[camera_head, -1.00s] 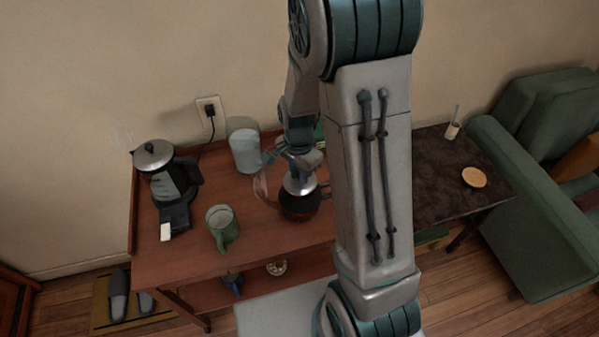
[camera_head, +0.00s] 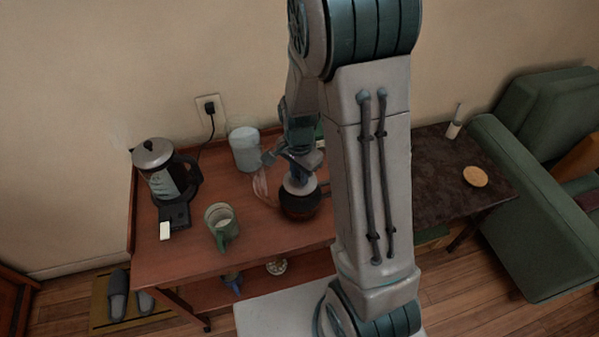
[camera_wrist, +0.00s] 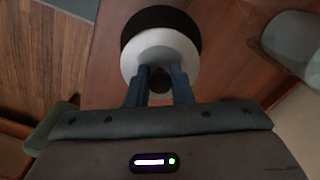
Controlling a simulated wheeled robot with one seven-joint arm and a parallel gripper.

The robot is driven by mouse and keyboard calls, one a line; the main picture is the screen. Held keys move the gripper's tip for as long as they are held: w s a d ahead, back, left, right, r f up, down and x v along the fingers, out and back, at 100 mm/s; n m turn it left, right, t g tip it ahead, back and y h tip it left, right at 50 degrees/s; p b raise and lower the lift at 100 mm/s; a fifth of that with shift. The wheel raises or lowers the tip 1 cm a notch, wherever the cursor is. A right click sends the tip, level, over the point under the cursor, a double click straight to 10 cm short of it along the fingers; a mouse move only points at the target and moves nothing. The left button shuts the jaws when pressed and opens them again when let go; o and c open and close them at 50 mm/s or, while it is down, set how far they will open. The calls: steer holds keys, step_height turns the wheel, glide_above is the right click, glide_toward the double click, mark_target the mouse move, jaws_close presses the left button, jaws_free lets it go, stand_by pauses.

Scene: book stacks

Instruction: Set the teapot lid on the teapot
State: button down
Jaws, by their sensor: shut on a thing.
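The dark teapot (camera_head: 300,207) stands on the wooden side table, partly behind my arm in the head view; its dark body (camera_wrist: 160,17) also shows at the top of the wrist view. The pale, round teapot lid (camera_head: 299,186) is over the teapot's top, and it shows as a white disc in the wrist view (camera_wrist: 165,46). My gripper (camera_wrist: 160,80) is above the lid with its blue fingers shut on the lid's dark knob. I cannot tell whether the lid's rim touches the teapot.
A green mug (camera_head: 222,228), a coffee maker (camera_head: 157,170) and a pale canister (camera_head: 245,150) stand on the wooden table (camera_head: 270,240). A dark table (camera_head: 440,190) to the right holds a round wooden coaster (camera_head: 475,176). A green armchair (camera_head: 530,190) stands beyond it.

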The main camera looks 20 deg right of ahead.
steer(key=shift+f, duration=0.3)
stand_by(0.4)
steer(key=shift+f+b, duration=0.2)
steer(key=shift+b, duration=0.15)
steer(key=c, duration=0.6)
jaws_free()
steer(key=shift+c, duration=0.2)
steer(key=shift+r, duration=0.1)
steer(key=shift+r+p, duration=3.15)
steer(key=shift+r, duration=0.75)
steer(key=shift+r, duration=0.1)
